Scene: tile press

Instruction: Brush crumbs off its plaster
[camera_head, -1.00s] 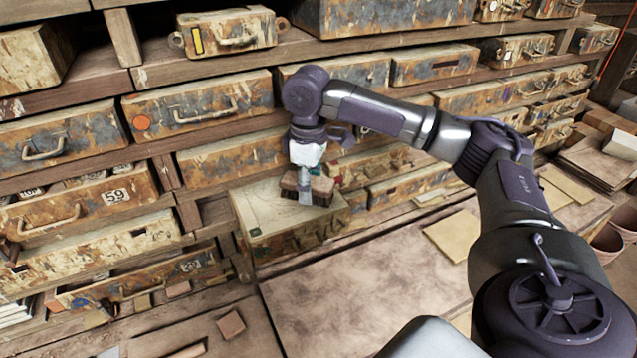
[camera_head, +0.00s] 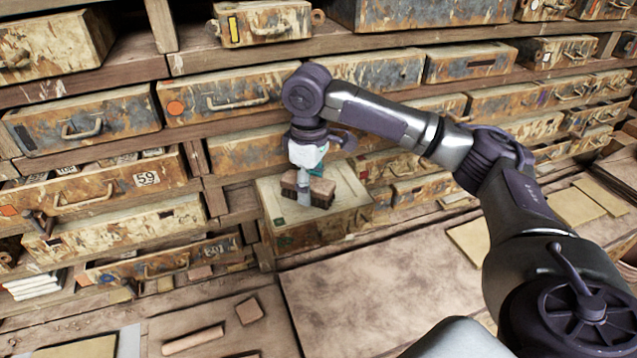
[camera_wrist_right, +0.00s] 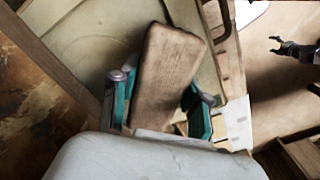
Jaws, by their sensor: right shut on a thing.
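A drawer-like box (camera_head: 345,212) with a pale, flat top stands pulled out from the shelves in the head view. Its pale top also shows in the wrist view (camera_wrist_right: 88,45). My right gripper (camera_head: 304,186) is shut on a brown wooden brush (camera_head: 322,186), over the left-middle part of that top. In the wrist view the brush's wooden back (camera_wrist_right: 165,75) sits between the teal-sided fingers. The bristles seem to reach the top, but contact is hard to see. I cannot make out crumbs. My left gripper is not in the head view.
Shelves of rusty, worn drawers (camera_head: 230,95) rise behind the box. A bench (camera_head: 390,290) with a bare mottled surface lies in front. A small brown tile (camera_head: 249,311) and a rolling-pin-like piece (camera_head: 193,340) lie front left. Flat sheets (camera_head: 575,207) lie at right.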

